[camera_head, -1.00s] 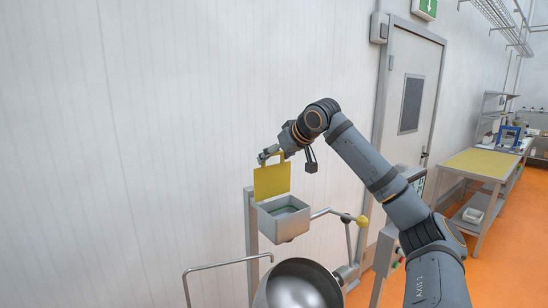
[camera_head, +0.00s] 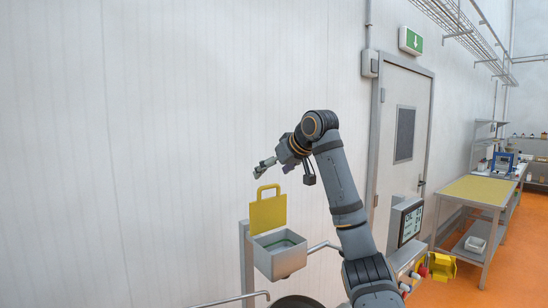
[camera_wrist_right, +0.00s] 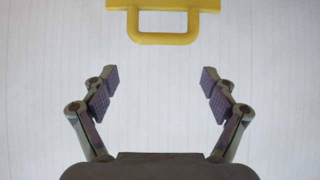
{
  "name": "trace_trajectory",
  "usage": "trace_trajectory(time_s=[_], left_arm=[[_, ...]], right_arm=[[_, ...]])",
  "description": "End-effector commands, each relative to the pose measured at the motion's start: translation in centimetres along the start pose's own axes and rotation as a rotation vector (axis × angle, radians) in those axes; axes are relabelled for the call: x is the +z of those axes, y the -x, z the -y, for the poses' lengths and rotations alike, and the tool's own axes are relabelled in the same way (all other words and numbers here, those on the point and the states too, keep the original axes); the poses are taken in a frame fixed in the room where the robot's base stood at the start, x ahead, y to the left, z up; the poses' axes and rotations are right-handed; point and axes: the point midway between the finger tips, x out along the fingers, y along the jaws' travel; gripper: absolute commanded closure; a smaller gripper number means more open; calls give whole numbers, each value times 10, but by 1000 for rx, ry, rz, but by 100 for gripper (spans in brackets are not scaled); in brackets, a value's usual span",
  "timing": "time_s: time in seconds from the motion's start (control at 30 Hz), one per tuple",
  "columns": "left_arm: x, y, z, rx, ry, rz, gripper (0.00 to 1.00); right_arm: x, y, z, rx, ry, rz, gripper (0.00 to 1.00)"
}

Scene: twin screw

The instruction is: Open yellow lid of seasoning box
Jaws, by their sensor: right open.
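The yellow lid (camera_head: 268,214) of the seasoning box stands upright at the back of the grey box, with its loop handle on top. The grey seasoning box (camera_head: 281,262) is uncovered and its inside shows. My right gripper (camera_head: 261,169) is above the lid's handle, apart from it. In the right wrist view the gripper (camera_wrist_right: 160,84) has its two fingers spread wide with nothing between them. The yellow handle (camera_wrist_right: 163,38) shows there at the top, beyond the fingertips. My left gripper is not in view.
A white panelled wall (camera_head: 180,130) rises behind the box. A display panel (camera_head: 410,222) stands right of my arm, and a yellow-topped workbench (camera_head: 478,190) is farther right. Space left of the box is clear.

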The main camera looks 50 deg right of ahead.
Motion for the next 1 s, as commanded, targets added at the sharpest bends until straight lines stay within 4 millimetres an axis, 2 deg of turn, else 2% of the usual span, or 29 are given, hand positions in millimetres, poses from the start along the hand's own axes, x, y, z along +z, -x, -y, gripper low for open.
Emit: trace_trajectory(time_s=[0.1,0.33,1.0], left_arm=[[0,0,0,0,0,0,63],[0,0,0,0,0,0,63],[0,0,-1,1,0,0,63]], right_arm=[[-17,13,1,-6,-2,-6,14],[-34,27,-1,-1,-1,-3,14],[-37,30,-2,2,-1,-1,14]])
